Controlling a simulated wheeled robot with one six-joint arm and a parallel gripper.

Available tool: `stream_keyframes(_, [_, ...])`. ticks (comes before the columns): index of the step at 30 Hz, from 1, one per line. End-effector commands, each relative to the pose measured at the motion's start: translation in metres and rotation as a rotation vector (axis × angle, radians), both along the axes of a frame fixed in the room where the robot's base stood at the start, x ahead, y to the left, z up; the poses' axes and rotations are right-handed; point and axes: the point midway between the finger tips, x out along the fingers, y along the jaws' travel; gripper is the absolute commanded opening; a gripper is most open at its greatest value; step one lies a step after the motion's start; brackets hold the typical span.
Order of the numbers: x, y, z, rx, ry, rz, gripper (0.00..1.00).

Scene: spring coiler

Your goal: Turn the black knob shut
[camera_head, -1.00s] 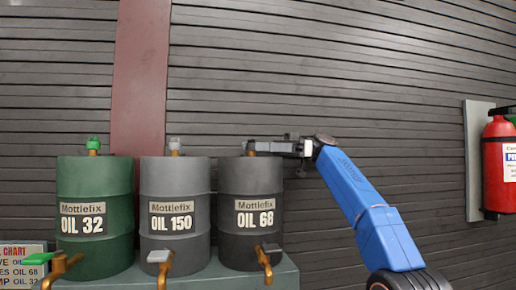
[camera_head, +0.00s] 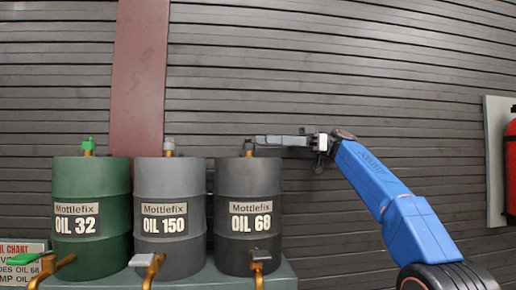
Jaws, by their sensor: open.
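The dark OIL 68 drum (camera_head: 247,190) stands at the right end of a row of three. A small black knob (camera_head: 248,144) sits on a brass stem on its top. My gripper (camera_head: 258,140) reaches in level from the right, its tips just right of the knob at about the same height. It is open and looks empty; the gap between the fingers is hard to make out. I cannot tell whether the tips touch the knob.
The grey OIL 150 drum (camera_head: 170,190) has a grey top knob and lever. The green OIL 32 drum (camera_head: 92,190) has green ones. All stand on a grey-green bench (camera_head: 285,274). A fire extinguisher (camera_head: 511,170) hangs at the far right. The space above the drums is clear.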

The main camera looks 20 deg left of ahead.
Motion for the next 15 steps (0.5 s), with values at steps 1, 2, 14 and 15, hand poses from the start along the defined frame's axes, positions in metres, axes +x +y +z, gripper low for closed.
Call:
stream_keyframes(1, [-0.006,0.0,0.013,0.003,0.012,-0.031,0.44])
stream_keyframes(2, [-0.008,0.001,0.018,0.003,0.02,-0.054,0.44])
stream_keyframes(14, [-0.033,0.001,0.067,0.006,0.107,-0.373,0.44])
stream_keyframes(15, [-0.035,-0.001,0.069,0.005,0.114,-0.405,0.44])
